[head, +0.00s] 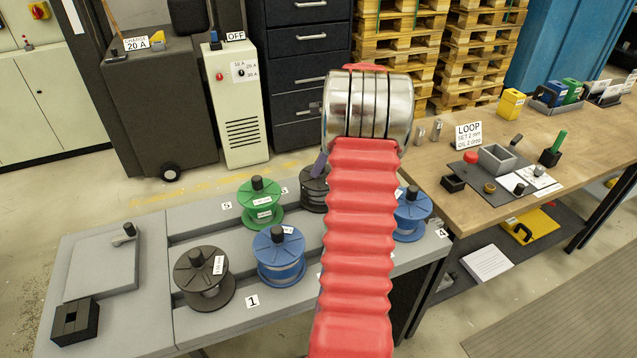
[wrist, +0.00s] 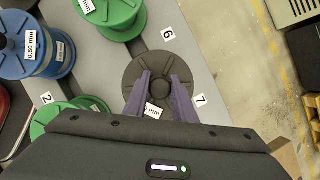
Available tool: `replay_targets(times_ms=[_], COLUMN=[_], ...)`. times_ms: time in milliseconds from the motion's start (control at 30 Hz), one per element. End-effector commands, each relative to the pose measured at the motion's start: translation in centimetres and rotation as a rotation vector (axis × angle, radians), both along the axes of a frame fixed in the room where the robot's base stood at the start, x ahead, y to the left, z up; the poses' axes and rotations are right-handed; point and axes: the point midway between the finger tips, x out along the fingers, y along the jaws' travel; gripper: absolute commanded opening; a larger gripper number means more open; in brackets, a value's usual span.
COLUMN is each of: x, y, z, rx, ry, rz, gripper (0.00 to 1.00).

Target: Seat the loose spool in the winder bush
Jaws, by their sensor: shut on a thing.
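My gripper (wrist: 160,82) points down with its two purple fingers closed on the central knob of a dark grey spool (wrist: 132,82). The spool bears a white "mm" label, partly covered by the fingers. It sits between the labels 6 and 7; whether it rests on the bench or is slightly raised, I cannot tell. In the head view this dark spool (head: 311,198) shows behind the left side of my red arm, partly hidden, with a purple finger above it. I cannot surely identify the winder bush; a black block with a square opening (head: 75,321) stands at the bench's front left.
Near the held spool stand a green spool (head: 262,207), a blue spool (head: 281,262) and another dark spool (head: 204,282). Another blue spool (head: 411,214) is right of my arm. A grey plate with a small upright post (head: 103,264) lies at the bench's left. A wooden table (head: 560,135) adjoins on the right.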

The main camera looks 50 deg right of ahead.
Motion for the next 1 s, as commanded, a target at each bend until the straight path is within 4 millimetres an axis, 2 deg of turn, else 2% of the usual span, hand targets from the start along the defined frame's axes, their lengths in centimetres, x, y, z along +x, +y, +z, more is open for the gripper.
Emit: replay_targets(times_ms=[267,800,1000], x=[0.1,0.1,0.1], y=[-0.1,0.0,0.0], z=[1.2,8.6,10.1], rx=[-0.004,-0.004,-0.002], ry=[-0.004,-0.004,-0.002], rz=[0.001,0.001,0.0], gripper=[0.0,0.0,0.0])
